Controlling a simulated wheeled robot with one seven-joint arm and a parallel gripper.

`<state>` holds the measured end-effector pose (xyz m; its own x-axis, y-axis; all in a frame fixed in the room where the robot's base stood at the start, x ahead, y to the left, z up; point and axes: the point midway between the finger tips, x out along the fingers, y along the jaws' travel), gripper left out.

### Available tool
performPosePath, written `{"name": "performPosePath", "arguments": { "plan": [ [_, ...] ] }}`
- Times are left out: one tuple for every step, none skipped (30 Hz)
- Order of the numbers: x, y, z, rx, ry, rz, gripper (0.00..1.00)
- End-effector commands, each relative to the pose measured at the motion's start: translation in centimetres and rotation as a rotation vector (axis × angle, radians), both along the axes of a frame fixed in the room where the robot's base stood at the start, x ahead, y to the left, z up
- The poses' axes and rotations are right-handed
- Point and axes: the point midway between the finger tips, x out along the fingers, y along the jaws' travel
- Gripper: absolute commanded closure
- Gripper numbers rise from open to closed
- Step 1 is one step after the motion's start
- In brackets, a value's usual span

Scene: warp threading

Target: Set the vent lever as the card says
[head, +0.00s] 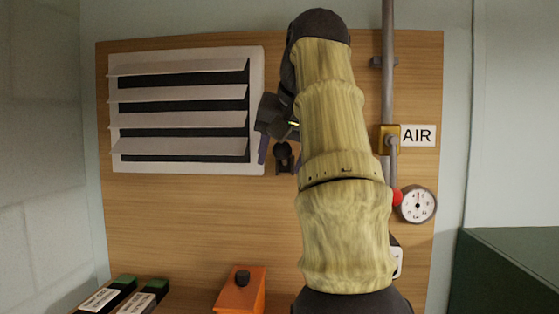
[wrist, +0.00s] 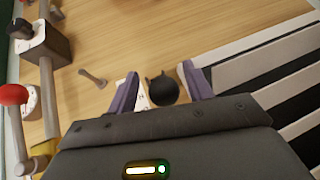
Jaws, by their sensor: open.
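The vent (head: 180,110) is a white frame with pale slats over dark gaps, and it shows at the right of the wrist view (wrist: 290,70). A black rounded knob (head: 284,152), which looks like the vent lever's end, is just right of the vent frame. My gripper (head: 275,135) is beside it, partly hidden by my arm. In the wrist view my gripper (wrist: 159,72) is open, with the black knob (wrist: 163,91) between its purple fingers; contact cannot be told. A white patch lies behind the left finger. No readable setting card shows.
A grey pipe with a brass valve (head: 389,137), AIR label (head: 418,135), red ball (head: 397,197) and gauge (head: 417,205) is at right. An orange box (head: 240,290) with a black knob and two green-topped boxes stand below. A small peg (wrist: 93,78) is on the board.

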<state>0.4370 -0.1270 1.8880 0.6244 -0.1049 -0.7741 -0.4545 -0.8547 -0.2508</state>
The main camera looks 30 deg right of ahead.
Motion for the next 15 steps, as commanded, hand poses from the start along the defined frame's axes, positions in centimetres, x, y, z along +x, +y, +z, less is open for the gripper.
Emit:
{"name": "performPosePath", "arguments": {
  "plan": [
    [-1.1,0.2,-0.3,0.0,-0.003,0.002,0.49],
    [-1.7,0.3,-0.3,0.0,-0.004,0.002,0.49],
    [-2.4,0.4,-0.3,-0.001,-0.003,0.001,0.49],
    [-2.9,0.5,-0.3,-0.001,-0.004,0.0,0.49],
    [-3.5,0.6,-0.3,0.0,-0.004,0.0,0.49],
    [-4.3,0.7,-0.3,0.0,-0.002,0.0,0.49],
    [-4.9,0.8,-0.3,-0.001,-0.004,0.0,0.49],
    [-5.4,0.9,-0.3,-0.001,-0.004,0.0,0.49],
    [-6.2,1.0,-0.3,-0.001,-0.004,0.001,0.49],
    [-6.8,1.1,-0.3,-0.001,-0.003,0.001,0.49],
    [-7.4,1.2,-0.3,0.0,-0.003,0.001,0.49],
    [-8.1,1.4,-0.3,0.0,-0.004,0.0,0.49],
    [-8.6,1.4,-0.3,0.0,-0.004,0.0,0.49],
    [-9.0,1.5,-0.2,0.0,-0.002,0.0,0.49],
    [-9.6,1.6,-0.2,0.0,-0.002,-0.001,0.49]
  ]
}}
